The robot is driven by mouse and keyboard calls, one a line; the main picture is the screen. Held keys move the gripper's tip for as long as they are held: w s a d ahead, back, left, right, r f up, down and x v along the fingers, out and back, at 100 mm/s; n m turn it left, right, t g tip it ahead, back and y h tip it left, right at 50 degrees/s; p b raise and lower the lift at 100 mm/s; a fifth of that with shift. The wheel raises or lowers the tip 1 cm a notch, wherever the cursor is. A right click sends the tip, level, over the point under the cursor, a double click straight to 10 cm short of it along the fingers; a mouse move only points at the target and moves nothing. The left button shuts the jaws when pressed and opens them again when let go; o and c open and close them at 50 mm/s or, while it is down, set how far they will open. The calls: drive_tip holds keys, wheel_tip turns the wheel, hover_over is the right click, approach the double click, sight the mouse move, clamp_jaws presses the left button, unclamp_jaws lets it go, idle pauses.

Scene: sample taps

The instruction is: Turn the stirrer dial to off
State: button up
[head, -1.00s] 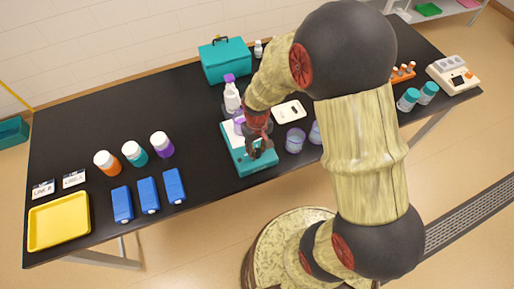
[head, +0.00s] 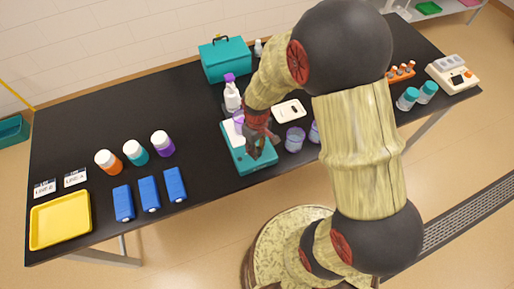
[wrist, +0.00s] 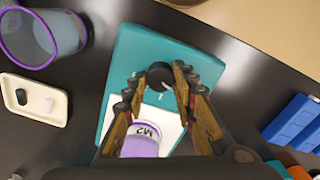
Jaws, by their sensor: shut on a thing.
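The stirrer (head: 243,160) is a teal box with a white top plate, near the front edge of the black table. It fills the middle of the wrist view (wrist: 122,62). Its black round dial (wrist: 159,76) is on the teal front part, with a small light mark beside it. My gripper (wrist: 160,78) is shut on the dial, one finger on each side. In the head view my gripper (head: 255,150) hides the dial. A purple-capped vessel labelled M2 (wrist: 141,143) stands on the white plate, partly hidden by my fingers. The dial's setting cannot be read.
Two purple-rimmed cups (head: 295,138) and a white tray (head: 290,110) are right of the stirrer. A spray bottle (head: 232,97) stands behind it. Blue boxes (head: 149,193), capped jars (head: 135,153) and a yellow tray (head: 60,220) are left.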

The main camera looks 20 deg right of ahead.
drive_tip(key=o, duration=1.2)
drive_tip(key=shift+c, duration=0.2)
wheel_tip(320, 180, up, 12)
